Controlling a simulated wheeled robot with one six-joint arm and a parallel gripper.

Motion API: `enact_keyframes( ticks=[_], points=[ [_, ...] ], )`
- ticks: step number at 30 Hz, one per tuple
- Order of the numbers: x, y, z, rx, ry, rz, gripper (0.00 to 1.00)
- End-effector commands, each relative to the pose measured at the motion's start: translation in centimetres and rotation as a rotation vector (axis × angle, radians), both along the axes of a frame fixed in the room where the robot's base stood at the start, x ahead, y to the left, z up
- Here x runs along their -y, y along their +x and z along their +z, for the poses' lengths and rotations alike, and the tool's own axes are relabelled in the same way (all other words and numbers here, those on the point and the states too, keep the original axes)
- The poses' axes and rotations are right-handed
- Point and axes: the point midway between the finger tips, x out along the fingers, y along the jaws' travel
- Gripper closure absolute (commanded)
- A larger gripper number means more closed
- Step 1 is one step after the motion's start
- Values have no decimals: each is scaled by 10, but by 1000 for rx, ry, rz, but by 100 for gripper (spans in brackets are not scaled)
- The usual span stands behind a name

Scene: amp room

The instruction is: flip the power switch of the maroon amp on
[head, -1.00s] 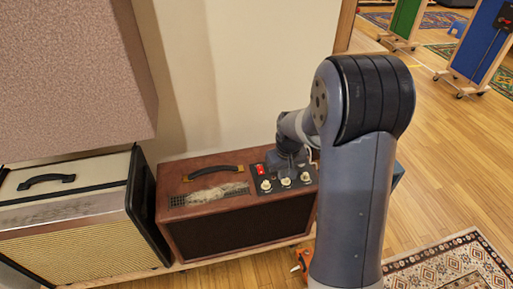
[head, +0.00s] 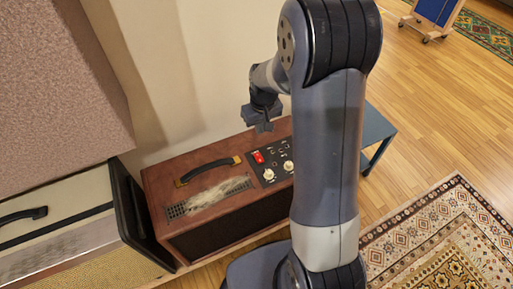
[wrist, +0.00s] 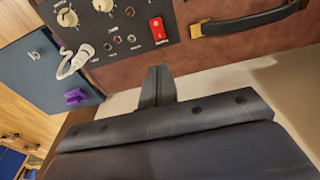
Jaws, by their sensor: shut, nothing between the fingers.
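The maroon amp (head: 165,184) stands against the wall, with a black handle and dusty grille on top. Its red power switch (head: 257,157) is on the black control panel by the knobs. In the wrist view the red switch (wrist: 158,30) is clear at upper centre, but I cannot tell its position. My gripper (head: 264,124) is shut and empty, above the back edge of the amp behind the panel. In the wrist view the gripper (wrist: 157,72) points at the panel, a little below the switch in the picture and apart from it. My arm hides the amp's right end.
A cream amp (head: 60,235) stands left, under a large pinkish block (head: 60,80). A blue-grey table (head: 375,122) is to the right. The wrist view shows a purple thing (wrist: 75,97) and a white cable (wrist: 76,60). A patterned rug (head: 430,235) lies on the open floor.

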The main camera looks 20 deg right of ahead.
Motion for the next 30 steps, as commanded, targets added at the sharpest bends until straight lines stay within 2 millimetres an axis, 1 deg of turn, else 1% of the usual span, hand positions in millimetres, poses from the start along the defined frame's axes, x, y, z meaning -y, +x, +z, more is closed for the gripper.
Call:
enact_keyframes(
  ticks=[5, 8, 11, 18, 21, 25, 30],
  points=[
    [0, 0, -5, -1, 0, 0, 100],
    [0, 1, -16, -2, 1, 0, 100],
    [-1, 3, -35, -4, 0, 0, 100],
    [-2, 9, -87, -5, 0, 0, 100],
    [-3, 12, -106, -3, 0, 0, 100],
    [-3, 14, -125, -3, 0, 0, 100],
    [-3, 16, -137, -1, 0, 1, 100]
  ],
)
